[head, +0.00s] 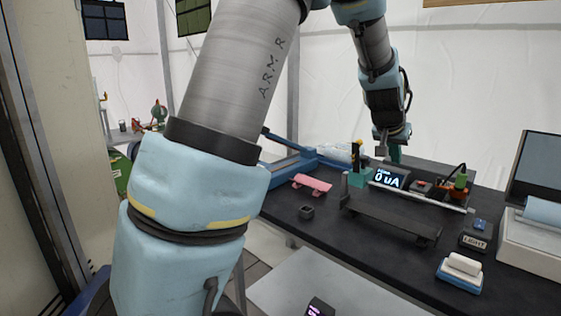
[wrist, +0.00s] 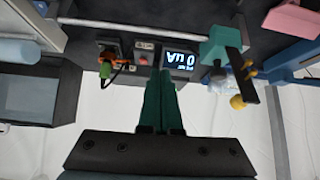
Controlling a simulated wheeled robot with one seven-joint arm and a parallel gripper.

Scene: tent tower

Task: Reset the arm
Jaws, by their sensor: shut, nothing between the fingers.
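My gripper (wrist: 160,78) shows in the wrist view with its two green fingers together and nothing between them. In the head view my arm reaches up and over, and the gripper (head: 393,152) hangs pointing down above the back of the black table (head: 330,232). It is just behind a small display (head: 388,178) reading "0 uA". The display also shows in the wrist view (wrist: 178,60), beside the fingertips. Whether the fingers touch anything cannot be told.
A white roll on a blue base (head: 460,276) is front right. A monitor (head: 538,170) stands at right.

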